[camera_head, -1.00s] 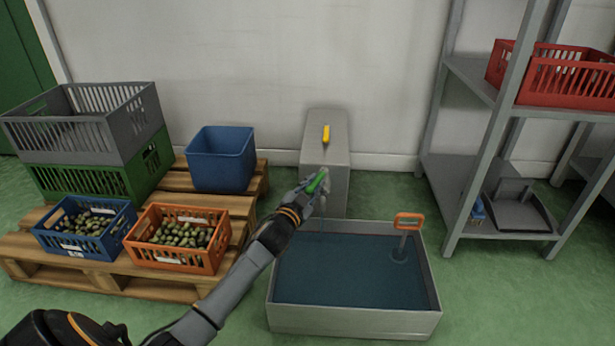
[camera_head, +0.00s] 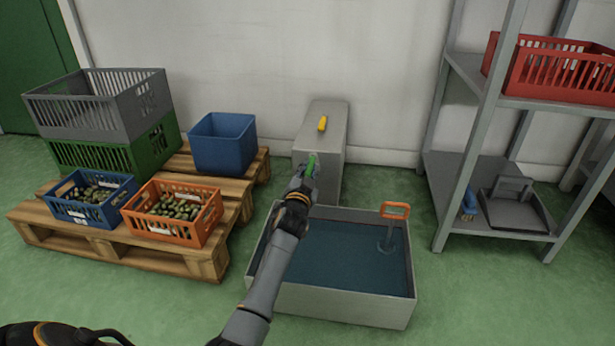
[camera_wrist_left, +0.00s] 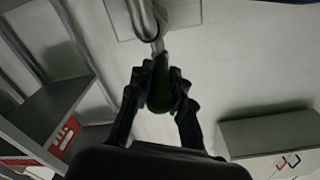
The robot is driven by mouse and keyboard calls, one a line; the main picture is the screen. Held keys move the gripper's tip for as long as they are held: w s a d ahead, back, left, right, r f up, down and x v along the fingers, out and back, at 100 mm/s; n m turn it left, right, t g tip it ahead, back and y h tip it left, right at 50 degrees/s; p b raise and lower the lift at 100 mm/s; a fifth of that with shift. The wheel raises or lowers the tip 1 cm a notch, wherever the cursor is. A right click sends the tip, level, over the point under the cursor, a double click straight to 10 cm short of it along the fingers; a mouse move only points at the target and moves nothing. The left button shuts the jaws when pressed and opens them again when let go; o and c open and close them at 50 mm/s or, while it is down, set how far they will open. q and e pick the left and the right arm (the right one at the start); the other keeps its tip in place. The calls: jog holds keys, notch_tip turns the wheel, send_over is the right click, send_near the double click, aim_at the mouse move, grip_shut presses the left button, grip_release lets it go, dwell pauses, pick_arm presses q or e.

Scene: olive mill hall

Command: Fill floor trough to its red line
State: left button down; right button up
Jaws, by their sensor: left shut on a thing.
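The grey floor trough (camera_head: 340,304) stands on the floor in the head view and holds dark blue water (camera_head: 345,262). I cannot make out a red line. An orange-handled piece (camera_head: 396,211) stands in the water at the trough's right back. Behind the trough is a grey box-shaped stand (camera_head: 322,140) with a yellow lever (camera_head: 322,124) on top. My left gripper (camera_head: 304,176) is shut on a green handle (camera_head: 311,163) at the stand's front. The left wrist view shows its fingers around the green handle (camera_wrist_left: 159,82), below a metal pipe (camera_wrist_left: 148,22). My right gripper is not in view.
A wooden pallet (camera_head: 150,258) at the left carries an orange crate (camera_head: 172,231) and a blue crate (camera_head: 85,213) of olives, stacked crates and a blue bin (camera_head: 222,144). A metal shelf (camera_head: 465,130) with a red crate (camera_head: 560,70) stands right. Green floor around the trough is clear.

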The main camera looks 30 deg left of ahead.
aim_at(311, 168)
pick_arm(q)
jog(key=shift+w+d+r+n+y, duration=0.15)
jog(key=shift+n+y, duration=0.15)
jog(key=c, duration=1.3)
grip_release()
jog(key=shift+d, duration=0.1)
notch_tip(311, 168, up, 10)
jog(key=shift+f, duration=0.1)
